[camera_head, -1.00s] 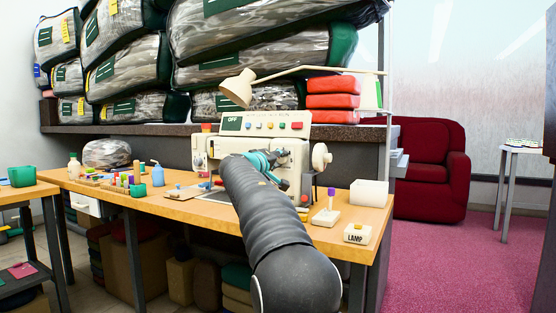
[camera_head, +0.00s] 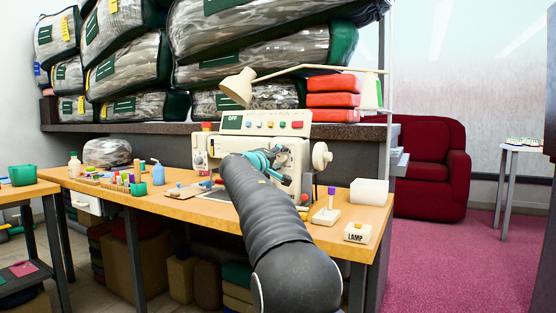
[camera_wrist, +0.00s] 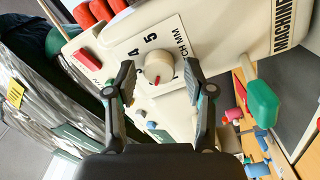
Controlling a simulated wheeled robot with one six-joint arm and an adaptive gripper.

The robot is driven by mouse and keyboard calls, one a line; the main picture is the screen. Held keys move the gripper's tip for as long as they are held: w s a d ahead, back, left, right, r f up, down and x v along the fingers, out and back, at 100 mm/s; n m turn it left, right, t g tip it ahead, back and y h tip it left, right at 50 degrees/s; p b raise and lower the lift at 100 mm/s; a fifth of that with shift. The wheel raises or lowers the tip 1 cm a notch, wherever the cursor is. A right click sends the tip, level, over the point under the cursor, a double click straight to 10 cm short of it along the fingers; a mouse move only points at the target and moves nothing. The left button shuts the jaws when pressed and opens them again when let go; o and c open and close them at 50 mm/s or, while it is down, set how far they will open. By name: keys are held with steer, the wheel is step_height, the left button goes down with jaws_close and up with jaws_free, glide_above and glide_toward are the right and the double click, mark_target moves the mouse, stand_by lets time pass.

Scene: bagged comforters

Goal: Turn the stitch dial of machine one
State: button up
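The sewing machine (camera_head: 238,147) is cream coloured and stands on the wooden table, with a small sign reading OFF on its top panel. In the wrist view its stitch dial (camera_wrist: 158,67) is a round white knob with a red mark, on a pale plate with numbers such as 4 and 5 and the letters MM. My gripper (camera_wrist: 160,74) is open, with one finger on each side of the dial and gaps showing between the fingers and the knob. In the head view my gripper (camera_head: 276,160) is at the machine's front and the dial is hidden.
A desk lamp (camera_head: 238,86) arches over the machine. A white bin (camera_head: 369,192), a LAMP switch box (camera_head: 357,233) and a purple-topped stand (camera_head: 325,216) are on the table's right. Bagged comforters (camera_head: 130,65) fill the shelf behind.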

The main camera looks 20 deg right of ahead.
stand_by(0.3)
steer(key=v, duration=1.2)
steer(key=shift+s, duration=0.1)
steer(key=s+f+g+y+p, duration=0.1)
steer(key=s+f+y, duration=0.1)
steer(key=s+f, duration=0.3)
steer(key=s+a+f+m+g+y+p, duration=0.1)
steer(key=s+f+y, duration=0.1)
steer(key=s, duration=0.6)
steer(key=s+f+g+y, duration=0.1)
steer(key=s+f+y, duration=0.1)
steer(key=s+f, duration=0.3)
steer(key=s+a+f+m+g+y+p, duration=0.1)
steer(key=s+a+f+y, duration=0.3)
steer(key=s, duration=0.8)
steer(key=s+a+f+g+y+p, duration=0.1)
steer(key=s+a+f+y, duration=0.3)
steer(key=s+a+f, duration=0.4)
steer(key=s+f, duration=0.3)
steer(key=s, duration=0.1)
steer(key=shift+s+f+m+p, duration=0.15)
steer(key=shift+s+m+p, duration=0.1)
steer(key=shift+m+p, duration=0.15)
